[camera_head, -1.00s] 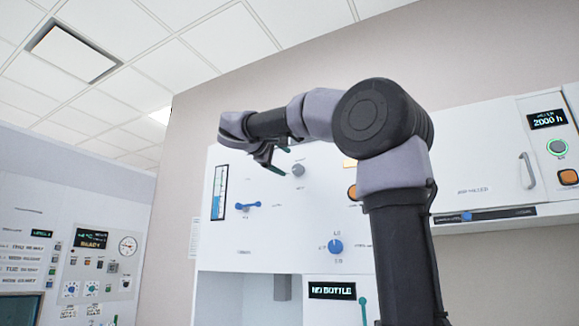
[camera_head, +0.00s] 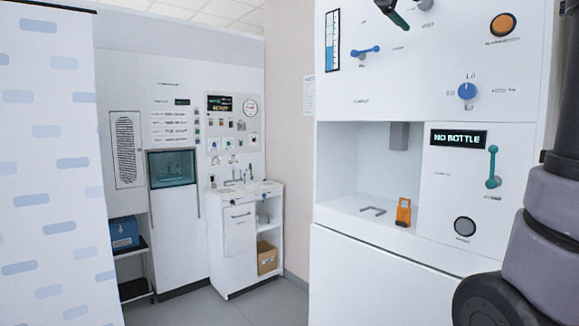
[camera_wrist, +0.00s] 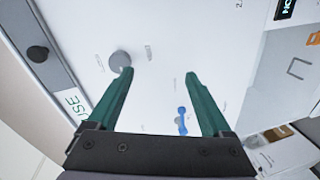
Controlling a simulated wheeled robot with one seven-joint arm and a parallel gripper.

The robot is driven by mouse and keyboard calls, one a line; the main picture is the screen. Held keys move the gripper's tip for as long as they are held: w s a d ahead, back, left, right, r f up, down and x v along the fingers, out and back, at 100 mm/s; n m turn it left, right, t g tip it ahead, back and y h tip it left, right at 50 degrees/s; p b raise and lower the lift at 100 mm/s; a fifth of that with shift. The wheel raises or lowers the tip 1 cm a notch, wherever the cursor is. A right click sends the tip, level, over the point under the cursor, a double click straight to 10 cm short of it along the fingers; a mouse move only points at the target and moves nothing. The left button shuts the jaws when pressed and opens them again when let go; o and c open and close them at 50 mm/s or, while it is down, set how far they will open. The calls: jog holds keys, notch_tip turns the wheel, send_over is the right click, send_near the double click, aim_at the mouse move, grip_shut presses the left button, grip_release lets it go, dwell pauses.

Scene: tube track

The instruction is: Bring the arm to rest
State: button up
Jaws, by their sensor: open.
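My gripper (camera_wrist: 158,95) is open in the wrist view, with its two green fingers apart and nothing between them. It hangs in front of the white machine panel (camera_head: 400,90), and a grey knob (camera_wrist: 120,61) shows just beyond the left fingertip. A blue lever (camera_wrist: 182,120) shows between the fingers, farther down the frame. In the head view only a green fingertip shows at the top edge, near the panel's upper part. My dark and grey arm fills the right edge of the head view. Whether the fingers touch the panel cannot be told.
The panel has a blue dial (camera_head: 466,91), an orange button (camera_head: 502,25) and a green lever (camera_head: 493,167) beside a "NO BOTTLE" display (camera_head: 458,139). An orange item (camera_head: 403,212) stands in the open bay. A sink cabinet (camera_head: 240,235) and patterned curtain (camera_head: 50,160) are left. Floor between is clear.

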jog(key=s+a+f+m+g+y, duration=0.1)
jog(key=s+f, duration=0.5)
jog(key=f, duration=0.6)
jog(key=s+a+f+m+g+y, duration=0.1)
jog(key=s+a+f+m+y, duration=0.3)
jog(key=f, duration=0.9)
jog(key=s+a+f+m+g+y, duration=0.1)
jog(key=s+f+m+y, duration=0.3)
jog(key=s+f+y, duration=0.5)
notch_tip(320, 180, down, 3)
jog(key=shift+s+a+f+m, duration=0.2)
jog(key=shift+a+m, duration=0.1)
jog(key=shift+a, duration=0.35)
